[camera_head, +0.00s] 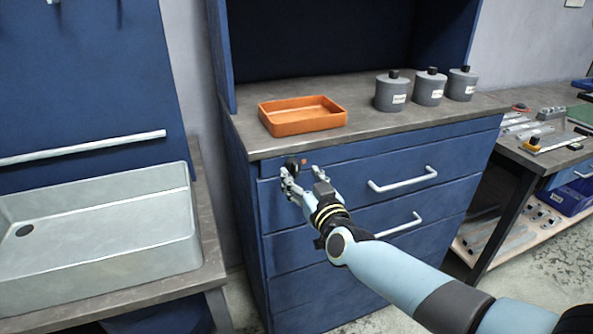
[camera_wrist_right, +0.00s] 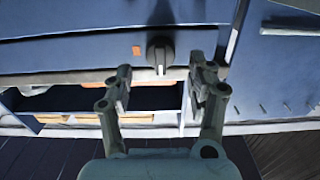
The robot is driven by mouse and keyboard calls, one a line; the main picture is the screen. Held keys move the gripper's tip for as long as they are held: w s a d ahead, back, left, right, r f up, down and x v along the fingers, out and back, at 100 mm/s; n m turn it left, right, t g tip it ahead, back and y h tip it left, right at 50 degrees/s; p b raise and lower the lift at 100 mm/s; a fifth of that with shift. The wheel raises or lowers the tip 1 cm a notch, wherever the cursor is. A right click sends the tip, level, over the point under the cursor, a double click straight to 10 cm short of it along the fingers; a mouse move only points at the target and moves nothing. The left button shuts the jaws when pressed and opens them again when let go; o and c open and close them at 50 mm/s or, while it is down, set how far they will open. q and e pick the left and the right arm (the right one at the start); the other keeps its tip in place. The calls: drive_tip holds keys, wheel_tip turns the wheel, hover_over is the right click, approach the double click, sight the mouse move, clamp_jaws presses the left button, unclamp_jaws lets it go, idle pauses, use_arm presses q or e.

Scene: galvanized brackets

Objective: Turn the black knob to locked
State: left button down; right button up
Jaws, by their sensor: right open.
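The black knob (camera_head: 291,163) sits on the blue front of the top drawer, near its left end. A small orange mark (camera_head: 304,161) is beside it. In the right wrist view the knob (camera_wrist_right: 160,48) shows as a dark dial with a pale pointer, and the orange mark (camera_wrist_right: 136,50) is at its left. My right gripper (camera_head: 303,178) is open in front of the drawer. In the right wrist view its fingers (camera_wrist_right: 160,82) are spread to either side below the knob, with nothing between them. I cannot tell any contact. My left gripper is out of view.
An orange tray (camera_head: 302,128) and several grey canisters (camera_head: 390,96) stand on the grey counter above the drawers. Drawer handles (camera_head: 403,179) stick out to the right of the gripper. A metal sink (camera_head: 95,258) is at the left.

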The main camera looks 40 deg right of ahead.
sight(297, 170)
drive_tip(key=x, duration=0.2)
drive_tip(key=shift+w, duration=0.35)
drive_tip(key=shift+w+d+b, duration=0.1)
drive_tip(key=shift+w+b, duration=0.2)
drive_tip(key=shift+w, duration=0.15)
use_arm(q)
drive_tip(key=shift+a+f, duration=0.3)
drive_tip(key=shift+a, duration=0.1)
use_arm(e)
drive_tip(key=c, duration=1.1)
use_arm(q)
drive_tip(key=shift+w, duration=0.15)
